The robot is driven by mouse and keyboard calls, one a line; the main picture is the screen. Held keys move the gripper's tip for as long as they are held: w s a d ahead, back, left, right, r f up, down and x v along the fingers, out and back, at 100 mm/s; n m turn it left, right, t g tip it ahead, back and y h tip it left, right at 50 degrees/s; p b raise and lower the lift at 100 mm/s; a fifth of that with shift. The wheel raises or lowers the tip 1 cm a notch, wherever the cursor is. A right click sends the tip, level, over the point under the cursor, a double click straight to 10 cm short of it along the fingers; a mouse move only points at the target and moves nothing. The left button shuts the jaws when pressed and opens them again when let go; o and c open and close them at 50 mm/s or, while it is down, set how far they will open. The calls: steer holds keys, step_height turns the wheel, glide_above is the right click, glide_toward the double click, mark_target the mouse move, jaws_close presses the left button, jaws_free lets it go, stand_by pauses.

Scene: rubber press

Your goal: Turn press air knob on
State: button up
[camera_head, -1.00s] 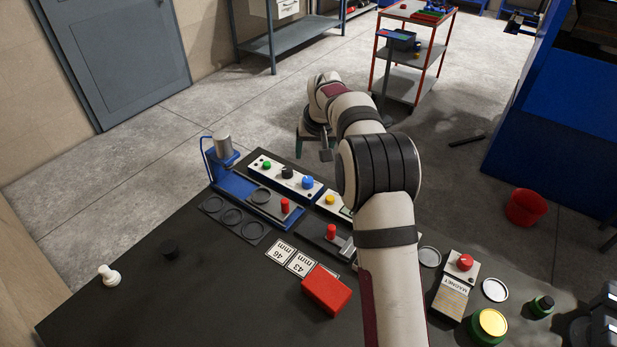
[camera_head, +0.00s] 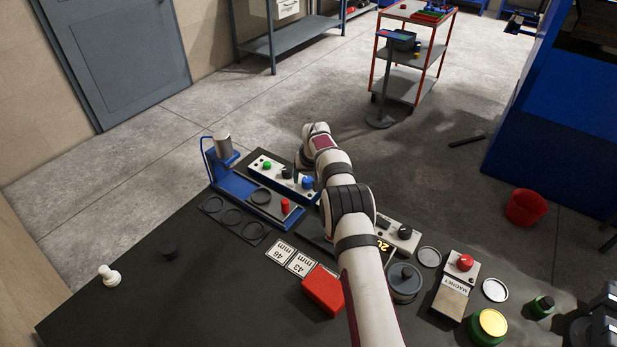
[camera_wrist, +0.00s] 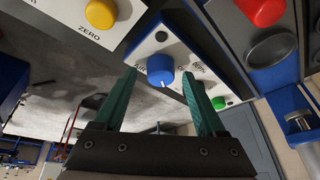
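The blue air knob (camera_wrist: 161,70) is on a white panel (camera_wrist: 148,50) with blue sides; "AIR" is printed beside it. A white mark shows on its rim, at the bottom in the wrist view. In the head view the blue knob (camera_head: 307,182) is at the right end of the press panel (camera_head: 256,161). My gripper (camera_wrist: 160,75) has two green fingers that stand apart, with the knob between their tips. A narrow gap seems to show on each side, and I cannot tell the depth. The gripper is largely hidden behind my arm in the head view.
A black knob (camera_head: 287,172) and green button (camera_head: 267,166) share the panel. A yellow ZERO knob (camera_wrist: 101,12) is close on a neighbouring panel. The red-handled slide (camera_head: 285,205), red block (camera_head: 323,289) and grey lidded pot (camera_head: 404,280) stand nearby. The table's left part is mostly clear.

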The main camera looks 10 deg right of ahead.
jaws_close()
steer(key=m+h, duration=0.1)
steer(key=m, duration=0.3)
steer(key=shift+a+m+h, duration=0.1)
steer(key=shift+m+h, duration=0.2)
steer(key=shift+h, duration=0.1)
steer(key=shift+o, duration=0.3)
jaws_free()
steer(key=v, duration=1.5)
steer(key=shift+r, duration=0.45)
steer(key=shift+a, duration=0.1)
